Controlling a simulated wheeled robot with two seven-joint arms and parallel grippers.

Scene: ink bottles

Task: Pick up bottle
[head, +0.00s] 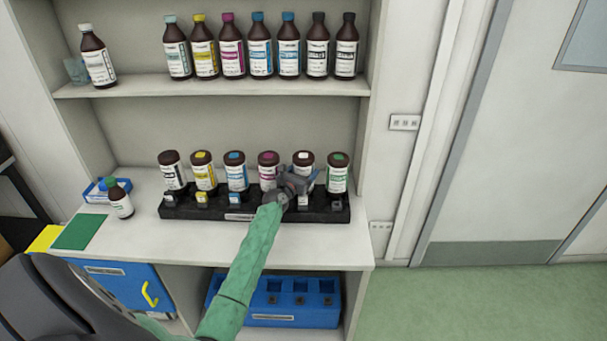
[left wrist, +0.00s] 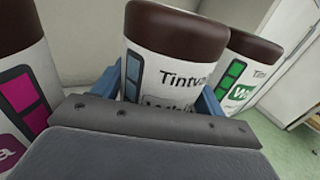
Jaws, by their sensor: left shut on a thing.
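A black rack (head: 232,216) on the counter holds a row of brown-capped bottles with coloured cap tops. My left gripper (head: 301,180) is at the white-topped bottle (head: 304,158), second from the right. In the left wrist view, its blue fingers (left wrist: 170,92) are on both sides of this bottle (left wrist: 172,50), shut on it. The bottle is upright or nearly so. Its lower part is hidden, so I cannot tell if it still touches the rack. The magenta bottle (head: 268,163) is on its left and the green-topped bottle (head: 337,172) on its right. My right gripper is out of view.
Several bottles stand on the upper shelf (head: 130,88). A blue crate (head: 325,313) is below. The counter front is clear.

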